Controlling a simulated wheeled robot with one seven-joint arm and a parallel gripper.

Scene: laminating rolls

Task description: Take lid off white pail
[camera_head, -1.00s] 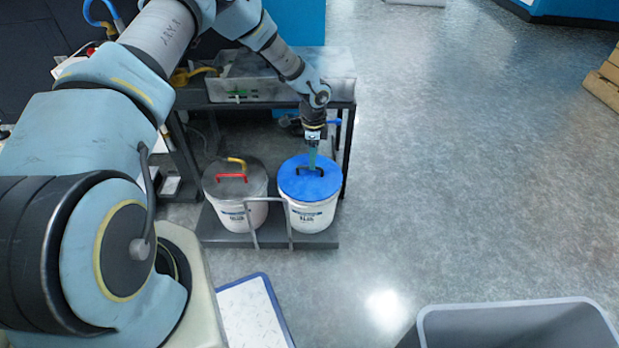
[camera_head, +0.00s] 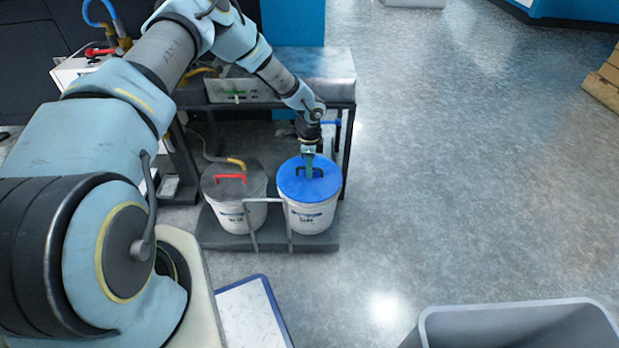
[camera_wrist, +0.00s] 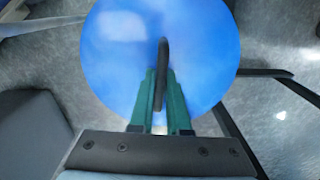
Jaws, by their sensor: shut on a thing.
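Two white pails stand side by side on a low dark shelf. The right pail (camera_head: 310,216) has a blue lid (camera_head: 325,183) with a black handle (camera_head: 297,171); the lid sits on its rim. The left pail (camera_head: 243,214) has a grey lid (camera_head: 222,186) with a red handle (camera_head: 231,178). My gripper (camera_head: 309,171) is over the blue lid, shut on its black handle. In the wrist view, my green fingers (camera_wrist: 160,100) close on either side of the handle (camera_wrist: 162,62), with the blue lid (camera_wrist: 207,50) behind.
A grey metal bracket (camera_head: 287,222) stands in front of the pails. A metal-topped bench (camera_head: 335,62) is above and behind them. A grey bin (camera_head: 440,322) is at the lower right, and a blue-edged white board (camera_head: 249,315) lies below. Open floor lies to the right.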

